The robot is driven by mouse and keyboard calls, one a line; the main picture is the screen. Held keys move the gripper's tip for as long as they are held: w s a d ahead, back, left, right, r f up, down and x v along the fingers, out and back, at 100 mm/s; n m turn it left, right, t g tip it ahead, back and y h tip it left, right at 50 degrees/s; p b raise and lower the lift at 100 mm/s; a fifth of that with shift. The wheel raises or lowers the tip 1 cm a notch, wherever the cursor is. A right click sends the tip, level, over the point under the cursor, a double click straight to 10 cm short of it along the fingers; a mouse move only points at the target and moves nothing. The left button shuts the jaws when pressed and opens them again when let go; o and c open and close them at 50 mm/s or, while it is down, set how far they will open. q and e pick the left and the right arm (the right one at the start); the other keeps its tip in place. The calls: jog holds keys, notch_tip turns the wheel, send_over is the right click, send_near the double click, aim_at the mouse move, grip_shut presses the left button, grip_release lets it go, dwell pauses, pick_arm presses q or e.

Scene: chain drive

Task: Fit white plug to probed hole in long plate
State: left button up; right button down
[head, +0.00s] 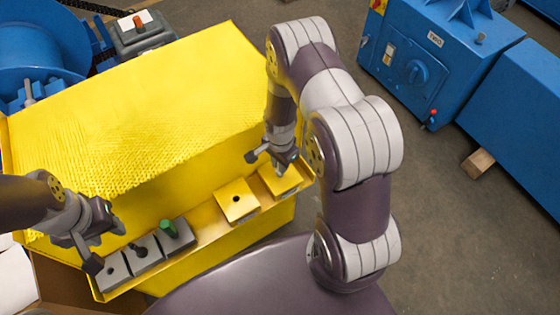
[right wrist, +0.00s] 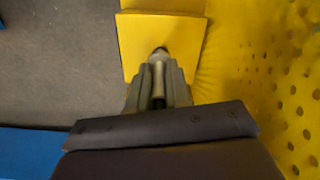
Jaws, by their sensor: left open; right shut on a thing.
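My right gripper (head: 281,158) points down over the right-hand yellow block (head: 284,182). It is shut on a slim pale plug (right wrist: 158,78), seen between its fingers in the right wrist view. The plug's far end meets or hovers over a dark spot on the yellow block; I cannot tell whether it is in a hole. A second yellow block (head: 237,200) has an open dark hole. Three grey blocks sit to the left: one with a bare hole (head: 112,270), one with a dark piece (head: 142,250), one with a green plug (head: 168,229). My left gripper (head: 98,240) is open and empty above them.
The blocks sit on a narrow yellow ledge (head: 205,238) along a large yellow guard (head: 130,110), which rises close behind both grippers. Blue machinery (head: 435,70) stands at the right. A grey box with an orange knob (head: 140,30) is at the back left.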

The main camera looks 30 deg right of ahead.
jog(key=shift+f+b, duration=0.75)
jog(key=shift+f, duration=0.35)
jog(key=c, duration=1)
grip_release()
notch_tip(320, 180, up, 13)
jog(key=shift+f, duration=0.15)
jog(key=shift+n, duration=0.3)
jog(key=s+a+r+n, duration=0.1)
jog(key=s+r+n, duration=0.2)
jog(key=n, duration=0.1)
jog(key=s+a+r+n+t, duration=0.1)
jog(key=s+a+r+n, duration=0.1)
jog(key=n, duration=0.3)
jog(key=s+a+r+n, duration=0.2)
jog(key=s+r+n, duration=0.1)
jog(key=r+n, duration=0.1)
jog(key=shift+s+r+n, duration=0.35)
jog(key=shift+s+n, duration=0.05)
jog(key=shift+n, duration=0.2)
